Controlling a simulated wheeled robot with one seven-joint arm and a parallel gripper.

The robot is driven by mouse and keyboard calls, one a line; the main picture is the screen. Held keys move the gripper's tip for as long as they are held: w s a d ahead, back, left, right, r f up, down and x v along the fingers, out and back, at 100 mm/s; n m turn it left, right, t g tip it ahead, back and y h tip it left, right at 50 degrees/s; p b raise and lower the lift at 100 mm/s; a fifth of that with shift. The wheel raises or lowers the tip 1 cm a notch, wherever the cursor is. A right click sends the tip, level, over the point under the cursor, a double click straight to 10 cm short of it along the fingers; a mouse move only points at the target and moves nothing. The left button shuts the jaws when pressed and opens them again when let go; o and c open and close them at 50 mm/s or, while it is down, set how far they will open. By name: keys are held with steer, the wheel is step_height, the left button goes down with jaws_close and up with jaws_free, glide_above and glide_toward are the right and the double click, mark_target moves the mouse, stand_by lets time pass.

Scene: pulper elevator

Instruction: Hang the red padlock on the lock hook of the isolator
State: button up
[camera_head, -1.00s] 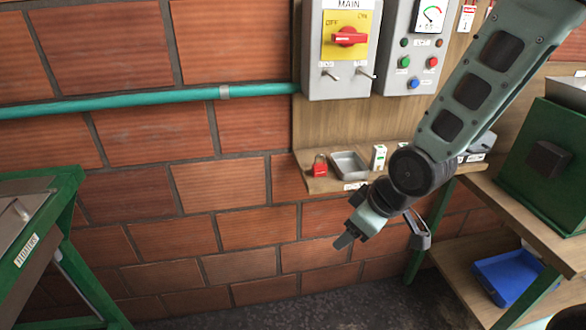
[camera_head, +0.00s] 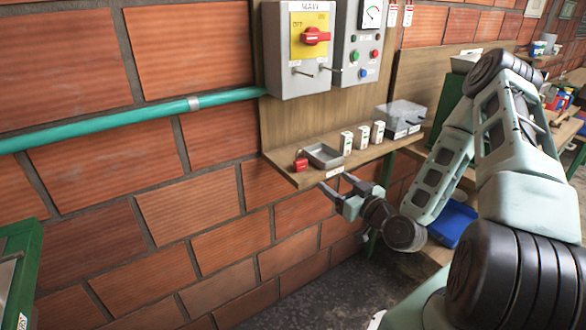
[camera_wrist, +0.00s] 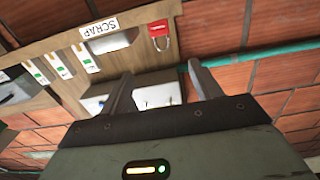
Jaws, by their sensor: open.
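The red padlock (camera_head: 301,164) rests at the left end of the wooden shelf, beside a grey tray (camera_head: 324,155). In the wrist view the padlock (camera_wrist: 158,29) is near the top, its shackle visible. The grey isolator (camera_head: 298,60), marked MAIN with a red handle on a yellow plate, is on the board above. Two metal hooks, left (camera_head: 304,73) and right (camera_head: 330,69), stick out below the handle; their small labels are unreadable. My gripper (camera_head: 335,182) is open and empty, just below the shelf's front edge, right of the padlock and apart from it.
Several small white boxes (camera_head: 362,136) and a clear bin (camera_head: 400,116) stand farther right on the shelf (camera_head: 307,181). A control box (camera_head: 360,45) adjoins the isolator. A green pipe (camera_head: 130,120) runs along the brick wall. A green-framed machine (camera_head: 25,245) stands left.

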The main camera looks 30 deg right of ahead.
steer(key=w+b, duration=0.2)
steer(key=b, duration=0.7)
glide_toward(300, 159)
steer(key=shift+s+d+r, duration=0.3)
steer(key=shift+s+d, duration=0.1)
steer(key=b, duration=0.4)
steer(key=shift+w+a+f+b, duration=0.15)
steer(key=shift+w+a+b, duration=0.05)
steer(key=shift+a+b, duration=0.15)
steer(key=shift+w+a+p, duration=0.15)
steer(key=shift+w+p, duration=0.4)
steer(key=shift+w, duration=2)
steer(key=shift+w+a+p, duration=0.1)
steer(key=shift+w+p, duration=0.4)
steer(key=shift+w, duration=2.05)
steer(key=c, duration=1.1)
